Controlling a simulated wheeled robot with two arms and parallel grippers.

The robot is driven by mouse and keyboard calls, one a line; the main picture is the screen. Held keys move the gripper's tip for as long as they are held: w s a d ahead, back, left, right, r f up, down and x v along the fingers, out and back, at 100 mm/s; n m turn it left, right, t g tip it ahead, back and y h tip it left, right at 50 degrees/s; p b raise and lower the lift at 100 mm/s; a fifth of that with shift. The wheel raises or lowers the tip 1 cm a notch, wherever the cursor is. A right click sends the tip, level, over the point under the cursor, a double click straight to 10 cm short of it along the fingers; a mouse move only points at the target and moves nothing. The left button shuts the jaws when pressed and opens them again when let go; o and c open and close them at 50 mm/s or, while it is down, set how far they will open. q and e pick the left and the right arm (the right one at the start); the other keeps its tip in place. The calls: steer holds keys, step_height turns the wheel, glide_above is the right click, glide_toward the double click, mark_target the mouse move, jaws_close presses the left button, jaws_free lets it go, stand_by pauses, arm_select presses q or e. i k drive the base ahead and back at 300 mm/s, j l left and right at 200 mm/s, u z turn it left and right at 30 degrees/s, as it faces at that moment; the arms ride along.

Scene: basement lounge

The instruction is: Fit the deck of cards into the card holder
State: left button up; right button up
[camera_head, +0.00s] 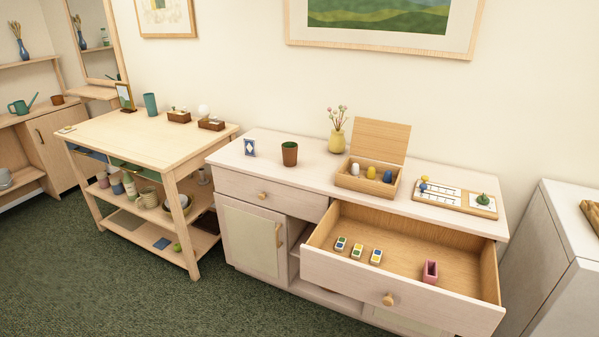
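A small upright blue block with a white diamond pattern (249,147), which looks like the deck of cards, stands at the left end of the cabinet top. A small pink open-topped holder (430,272) stands in the right part of the open drawer (400,292). It may be the card holder; I cannot tell for certain. It looks empty, though its inside is mostly hidden. Neither of my grippers shows in the head view.
Several small colour-patched blocks (357,252) lie in the drawer. On the cabinet top are a brown cup (289,153), a yellow vase (337,140), an open wooden box (367,184) and a board (455,199). A wooden table (150,135) stands left.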

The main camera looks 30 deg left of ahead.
mark_target(429, 268)
steer(key=i+j+u, duration=0.15)
steer(key=u, duration=0.3)
steer(key=i+j+u, duration=0.15)
steer(key=u, duration=0.3)
steer(key=i+j+u, duration=0.3)
steer(key=i, duration=0.55)
steer(key=i+l+u, duration=0.15)
steer(key=i+u, duration=0.15)
steer(key=i, duration=0.5)
